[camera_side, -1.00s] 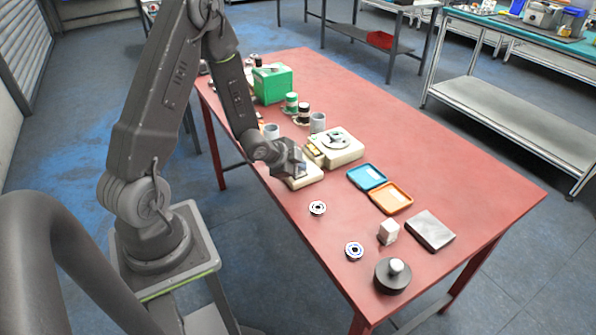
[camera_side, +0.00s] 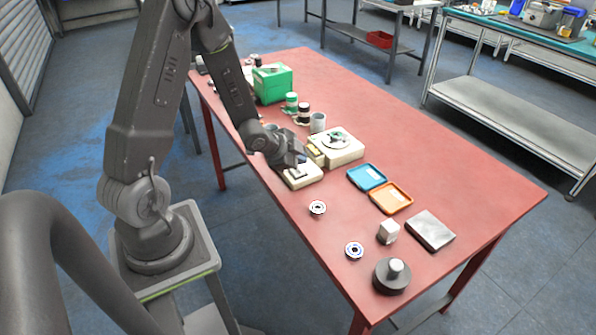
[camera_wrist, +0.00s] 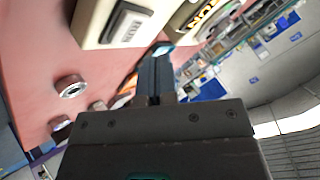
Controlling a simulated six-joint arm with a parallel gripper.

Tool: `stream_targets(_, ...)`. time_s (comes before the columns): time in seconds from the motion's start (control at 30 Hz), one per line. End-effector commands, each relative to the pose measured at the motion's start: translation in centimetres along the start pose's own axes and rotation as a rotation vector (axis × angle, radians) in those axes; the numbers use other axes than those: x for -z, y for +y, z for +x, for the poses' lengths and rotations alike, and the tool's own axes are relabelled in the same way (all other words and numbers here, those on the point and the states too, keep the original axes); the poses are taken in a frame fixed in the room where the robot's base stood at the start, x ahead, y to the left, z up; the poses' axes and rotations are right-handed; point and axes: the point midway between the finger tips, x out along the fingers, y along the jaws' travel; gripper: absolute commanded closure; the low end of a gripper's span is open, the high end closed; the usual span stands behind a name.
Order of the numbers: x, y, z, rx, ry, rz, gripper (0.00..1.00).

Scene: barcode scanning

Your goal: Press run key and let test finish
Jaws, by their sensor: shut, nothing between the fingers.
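The run key (camera_wrist: 124,25), a dark-framed key lettered RUN, sits on a cream block (camera_wrist: 88,22) at the top of the wrist view. The same cream block (camera_side: 303,180) shows in the side view on the red table. My gripper (camera_side: 300,160) is over the block's far part in that view, its fingers shut and empty. In the wrist view my gripper (camera_wrist: 158,52) points toward the block, right of and below the key. I cannot tell whether it touches anything. The cream test machine (camera_side: 343,153), with a round top, stands right behind the block.
A blue tray (camera_side: 366,177) and an orange tray (camera_side: 391,198) lie to the right. Two bearings (camera_side: 317,208) (camera_side: 354,250), a pale cube (camera_side: 388,232), a metal plate (camera_side: 430,231) and a dark round weight (camera_side: 392,277) are nearer. A green box (camera_side: 272,84) and cups stand behind.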

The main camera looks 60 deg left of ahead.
Motion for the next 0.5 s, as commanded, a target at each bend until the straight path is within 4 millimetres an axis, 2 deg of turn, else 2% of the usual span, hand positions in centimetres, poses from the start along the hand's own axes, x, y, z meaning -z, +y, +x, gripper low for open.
stream_targets(0.3,1.7,-1.6,-2.2,0.003,0.003,0.003,1.00)
stream_targets(0.5,2.0,-2.1,-2.8,0.002,-0.001,0.001,1.00)
